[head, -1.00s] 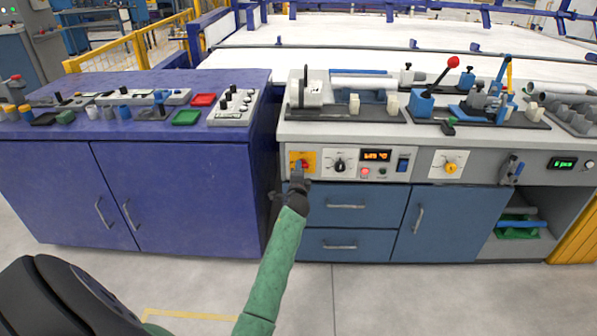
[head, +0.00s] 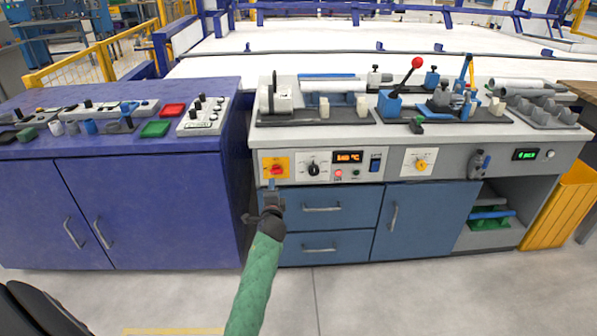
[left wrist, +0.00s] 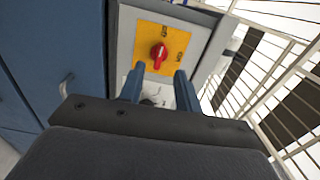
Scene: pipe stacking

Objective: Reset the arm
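My left arm has a green sleeve and comes up from the bottom of the head view. Its gripper (head: 272,192) is in front of the grey bench panel, just below a red rotary switch (head: 276,170) on a yellow plate. In the left wrist view, two blue fingers (left wrist: 158,88) stand apart with nothing between them. The red switch (left wrist: 158,54) on its yellow plate lies beyond the fingertips, apart from them. My right gripper is in neither view.
The panel also carries a black knob (head: 313,169), a lit display (head: 348,157) and a yellow dial (head: 421,165). Blue drawers (head: 322,209) are below. A blue cabinet (head: 140,210) stands to the left. The bench top holds a red-handled lever (head: 417,63) and grey pipes (head: 520,86). Floor in front is clear.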

